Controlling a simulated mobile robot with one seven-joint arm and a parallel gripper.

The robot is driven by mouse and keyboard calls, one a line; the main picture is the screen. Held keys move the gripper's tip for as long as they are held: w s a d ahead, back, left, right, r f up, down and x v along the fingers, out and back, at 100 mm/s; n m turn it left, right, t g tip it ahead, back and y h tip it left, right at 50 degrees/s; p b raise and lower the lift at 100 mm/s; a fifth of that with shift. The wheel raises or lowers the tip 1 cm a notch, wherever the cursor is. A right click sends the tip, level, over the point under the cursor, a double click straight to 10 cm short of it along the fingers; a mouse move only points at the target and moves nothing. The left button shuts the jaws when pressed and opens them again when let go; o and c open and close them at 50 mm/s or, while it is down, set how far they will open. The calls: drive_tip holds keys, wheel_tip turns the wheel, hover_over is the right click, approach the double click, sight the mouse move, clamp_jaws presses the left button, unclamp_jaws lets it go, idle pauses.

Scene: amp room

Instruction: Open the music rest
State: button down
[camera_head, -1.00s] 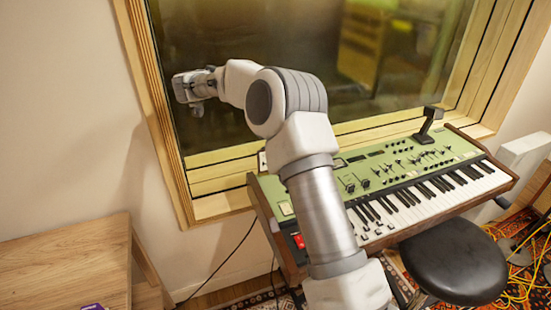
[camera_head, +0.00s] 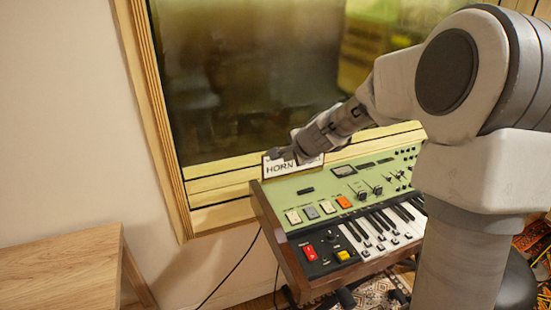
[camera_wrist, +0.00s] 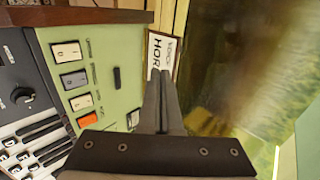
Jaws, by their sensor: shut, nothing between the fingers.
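The green-topped keyboard (camera_head: 300,208) stands under the window, with wooden sides and white and black keys. A white card-like panel lettered "HORN" (camera_head: 280,167) stands at its back left edge and shows in the wrist view (camera_wrist: 160,50). I cannot tell whether this panel is the music rest; no other clear rest shows. My gripper (camera_head: 276,154) is at the panel's upper edge, and contact is unclear. In the wrist view my gripper (camera_wrist: 161,74) has its fingers together, overlapping the panel's near end, with nothing seen between them.
The window (camera_head: 245,80) and its wooden frame (camera_head: 150,110) rise close behind the keyboard. A wooden table (camera_head: 65,270) stands at the left. Coloured switches (camera_head: 318,210) line the keyboard's top. My arm hides the keyboard's right side. A dark stool is partly hidden.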

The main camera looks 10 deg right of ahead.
drive_tip(key=w+r+p+x, duration=0.1)
drive_tip(key=w+r+x, duration=0.1)
drive_tip(key=x, duration=1)
drive_tip(key=shift+w+a+p, duration=0.2)
drive_tip(key=shift+a+p, duration=0.1)
drive_tip(key=shift+f, duration=0.15)
drive_tip(key=p, duration=0.5)
drive_tip(key=shift+w+r+g, duration=0.3)
drive_tip(key=shift+w+r, duration=0.05)
drive_tip(key=shift+r, duration=0.05)
drive_tip(key=shift+w+a+p, duration=0.1)
drive_tip(key=shift+w+p, duration=0.1)
drive_tip(key=shift+p, duration=0.95)
drive_tip(key=shift+w+p, duration=0.1)
drive_tip(key=shift+p, duration=0.3)
